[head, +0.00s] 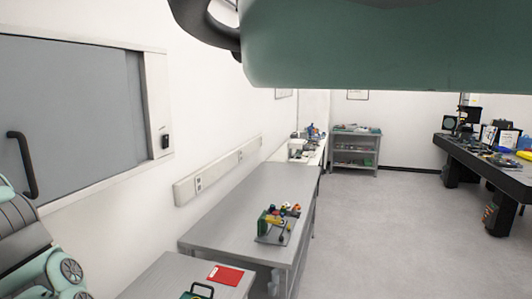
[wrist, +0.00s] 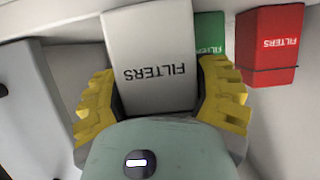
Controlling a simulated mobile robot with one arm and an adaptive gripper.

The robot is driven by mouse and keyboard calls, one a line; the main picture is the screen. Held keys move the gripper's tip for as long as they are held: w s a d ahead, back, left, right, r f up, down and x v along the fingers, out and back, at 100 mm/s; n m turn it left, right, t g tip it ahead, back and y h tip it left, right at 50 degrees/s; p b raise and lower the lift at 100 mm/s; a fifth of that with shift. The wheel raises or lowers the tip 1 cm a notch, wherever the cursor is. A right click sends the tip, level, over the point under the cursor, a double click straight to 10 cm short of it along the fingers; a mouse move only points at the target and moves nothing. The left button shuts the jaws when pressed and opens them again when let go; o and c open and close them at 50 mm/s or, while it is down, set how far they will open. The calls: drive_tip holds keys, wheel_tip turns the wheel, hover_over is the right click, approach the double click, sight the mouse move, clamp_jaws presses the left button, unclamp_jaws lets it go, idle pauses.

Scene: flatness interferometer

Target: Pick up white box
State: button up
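The white box (wrist: 153,50) fills the upper middle of the wrist view. It carries the word "FILTERS", upside down in the picture. My gripper (wrist: 158,88) has its yellow fingers on both sides of the box, and both appear to touch its sides. The gripper's teal body covers the area below the box, and I cannot tell whether the box still rests on anything. The head view shows neither the white box nor the gripper.
A green box (wrist: 210,33) stands just right of the white box, and a red "FILTERS" box (wrist: 268,45) stands farther right. In the head view, a grey bench (head: 262,188) runs along the wall. Open floor (head: 375,235) lies to its right, before a dark table (head: 490,165).

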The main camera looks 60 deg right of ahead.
drive_tip(key=c, duration=0.5)
drive_tip(key=shift+r+b, duration=0.15)
drive_tip(key=shift+b, duration=0.2)
drive_tip(key=shift+c, duration=0.2)
